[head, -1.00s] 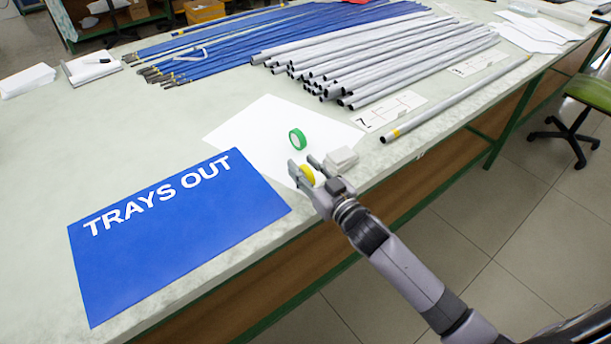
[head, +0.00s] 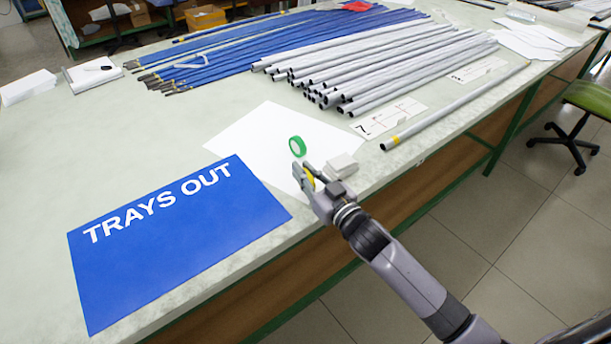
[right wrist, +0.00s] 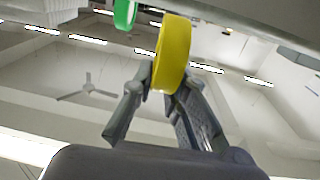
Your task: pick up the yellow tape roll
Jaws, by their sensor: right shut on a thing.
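The yellow tape roll (head: 310,177) is between the two fingers of my right gripper (head: 301,166), near the table's front edge. In the right wrist view the yellow roll (right wrist: 172,52) stands between the fingertips, which are shut on it from both sides. In the head view the fingers hide most of it, and I cannot tell whether it touches the table. A green tape roll (head: 298,146) stands on the white sheet just beyond the fingertips; it also shows at the top of the right wrist view (right wrist: 124,13). My left gripper is not in view.
A small white stack (head: 341,165) lies just right of the right gripper. A blue "TRAYS OUT" sheet (head: 180,245) is at the left front. Grey tubes (head: 385,65) and blue rods (head: 260,40) lie farther back. One loose tube (head: 460,103) lies along the right edge.

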